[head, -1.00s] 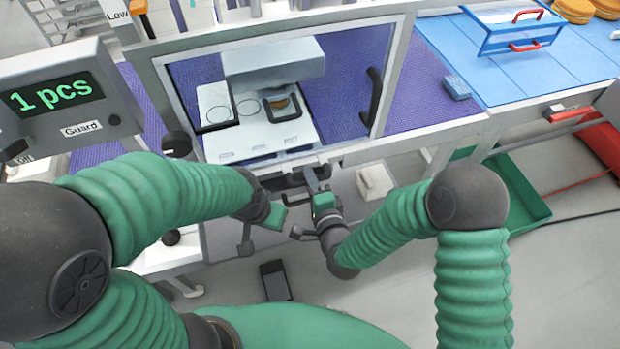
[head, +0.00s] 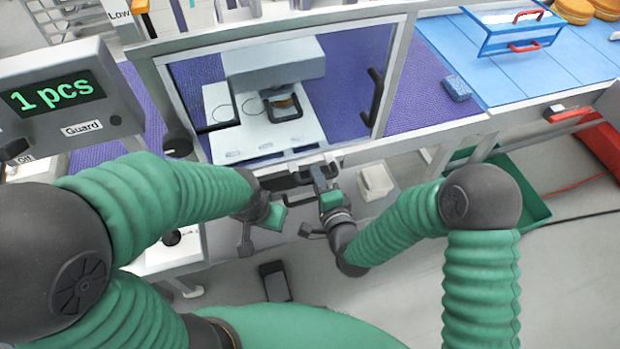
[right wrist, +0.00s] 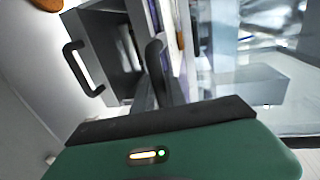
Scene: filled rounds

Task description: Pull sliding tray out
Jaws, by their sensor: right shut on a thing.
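The pale sliding tray (head: 292,134) lies inside the framed enclosure in the head view, with ring marks and a dark holder with an orange-brown piece on it. Its front edge is near the enclosure's lower frame. My right gripper (head: 322,178) is at the dark handle bar (head: 290,182) below that edge and is shut on it; the exact contact is small and partly hidden.
A clear door with a dark vertical handle (head: 376,96) fronts the enclosure. A small white box (head: 376,182) stands right of my right gripper. A green bin (head: 520,192) lies on the floor at right. A dark flat object (head: 275,281) lies below.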

